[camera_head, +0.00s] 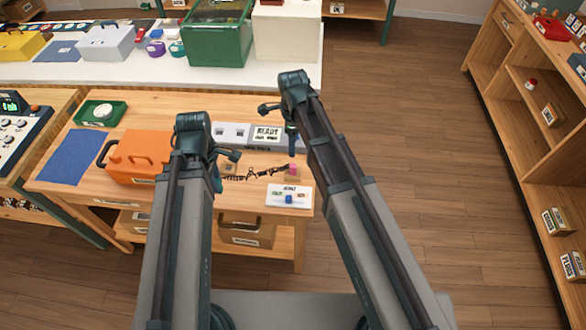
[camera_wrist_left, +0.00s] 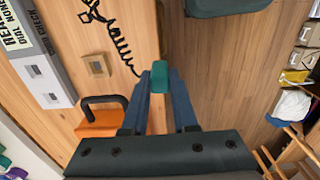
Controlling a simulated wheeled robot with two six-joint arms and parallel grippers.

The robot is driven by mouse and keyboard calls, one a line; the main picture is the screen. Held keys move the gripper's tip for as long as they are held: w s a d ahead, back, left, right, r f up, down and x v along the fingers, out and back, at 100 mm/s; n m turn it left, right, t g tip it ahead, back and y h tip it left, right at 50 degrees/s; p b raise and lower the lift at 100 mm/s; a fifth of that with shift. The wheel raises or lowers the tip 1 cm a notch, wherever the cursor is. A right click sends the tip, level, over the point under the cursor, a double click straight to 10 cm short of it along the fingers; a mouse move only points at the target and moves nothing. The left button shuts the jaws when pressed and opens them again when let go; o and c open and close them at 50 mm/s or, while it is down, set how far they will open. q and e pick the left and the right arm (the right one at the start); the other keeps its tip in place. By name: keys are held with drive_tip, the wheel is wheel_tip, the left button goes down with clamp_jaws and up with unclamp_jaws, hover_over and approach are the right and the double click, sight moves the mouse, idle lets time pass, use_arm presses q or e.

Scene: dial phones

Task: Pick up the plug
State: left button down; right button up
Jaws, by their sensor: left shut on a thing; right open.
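My left gripper (camera_wrist_left: 159,85) is shut on a small teal-green piece (camera_wrist_left: 160,76), held between the fingertips near the table's front edge. The piece also shows, partly hidden by my arm, in the head view (camera_head: 217,180). I cannot tell for certain whether it is the plug. A small pink piece (camera_head: 293,169) stands on a wooden block at the right of the table, by a black coiled cord (camera_head: 250,174). The cord also shows in the left wrist view (camera_wrist_left: 121,47). My right gripper (camera_head: 291,142) is open and empty above the grey READY box (camera_head: 236,133).
An orange case (camera_head: 137,155) stands left of my left arm. A small square wooden block (camera_wrist_left: 97,65) with a recess is near the cord. A white card (camera_head: 289,196) with colored marks lies at the table's front right corner. A green tray (camera_head: 100,114) is at the back left.

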sight(293, 165)
use_arm(q)
wheel_tip(293, 165, down, 7)
drive_tip(key=b, duration=0.7)
use_arm(e)
wheel_tip(293, 165, down, 7)
drive_tip(key=shift+r, duration=0.1)
wheel_tip(293, 165, down, 6)
drive_tip(key=b, duration=0.5)
drive_tip(key=shift+s+r, duration=0.1)
drive_tip(key=shift+r, duration=0.15)
use_arm(q)
wheel_tip(293, 165, down, 5)
drive_tip(key=shift+f, duration=0.1)
use_arm(e)
drive_tip(key=shift+r, duration=0.15)
drive_tip(key=shift+c, duration=0.3)
clamp_jaws()
